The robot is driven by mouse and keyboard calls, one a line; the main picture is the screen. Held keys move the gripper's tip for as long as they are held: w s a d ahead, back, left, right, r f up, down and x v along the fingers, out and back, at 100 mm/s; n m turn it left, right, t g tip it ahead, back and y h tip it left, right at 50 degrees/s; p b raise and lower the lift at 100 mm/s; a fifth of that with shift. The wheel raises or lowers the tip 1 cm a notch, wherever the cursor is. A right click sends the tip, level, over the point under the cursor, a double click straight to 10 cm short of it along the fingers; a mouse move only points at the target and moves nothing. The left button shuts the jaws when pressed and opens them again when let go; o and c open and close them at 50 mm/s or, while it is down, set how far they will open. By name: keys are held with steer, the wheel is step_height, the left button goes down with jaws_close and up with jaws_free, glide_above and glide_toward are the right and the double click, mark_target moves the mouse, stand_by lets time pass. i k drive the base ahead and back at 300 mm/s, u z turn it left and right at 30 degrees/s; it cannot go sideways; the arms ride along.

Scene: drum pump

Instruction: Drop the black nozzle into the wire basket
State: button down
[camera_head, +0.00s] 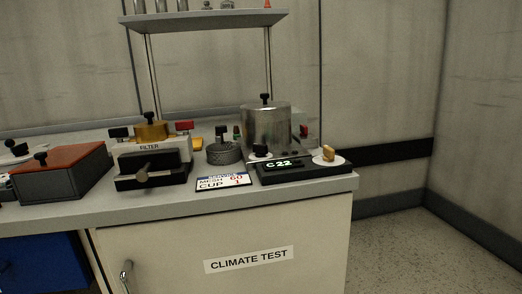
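My gripper is not in view. I cannot pick out the black nozzle for certain; several small black knob-like parts show on the bench, too small to tell apart. No plain wire basket shows. A low round dark cup with a mesh-like wall (224,153) stands mid-bench, with a small black part (222,132) showing at its top; I cannot tell whether that part is inside or behind it.
The grey bench (150,205) carries a red-topped box (62,170), a "FILTER" device (152,165), a metal drum (266,128) and a black "C 22" base (305,168) with a brass knob (329,153). A shelf (205,19) hangs above. Floor at right (430,250) is clear.

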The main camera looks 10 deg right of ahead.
mark_target(234, 158)
steer(key=z, duration=0.05)
steer(key=i, duration=1)
steer(key=u, duration=0.05)
